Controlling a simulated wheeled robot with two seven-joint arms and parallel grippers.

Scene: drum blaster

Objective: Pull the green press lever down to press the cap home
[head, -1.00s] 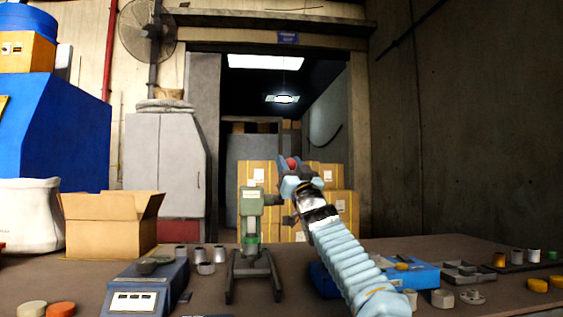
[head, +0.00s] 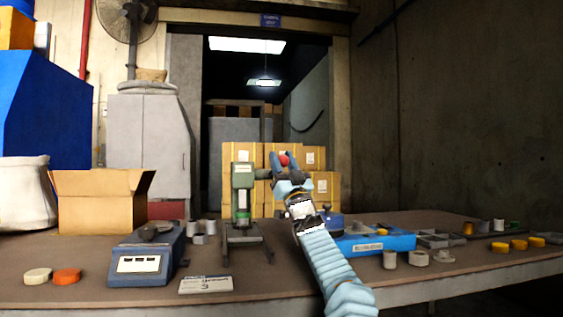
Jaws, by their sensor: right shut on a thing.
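The green press (head: 242,177) stands upright on the table, left of the middle, on a dark splayed base. A dark lever arm runs from its head to the right and ends in a red knob (head: 284,160). My right gripper (head: 285,162) is at this knob, its blue fingers on both sides and shut on it. The knob is about level with the top of the press head. My forearm rises from the bottom to the right of the press. A pale part shows in the press below the head; I cannot make out the cap. My left gripper is not in view.
A blue scale-like box (head: 146,262) stands left of the press, with grey cups (head: 203,228) between. A card (head: 206,285) lies in front. A blue tray (head: 372,244) and small cups are to the right. A carton (head: 100,212) stands at the back left.

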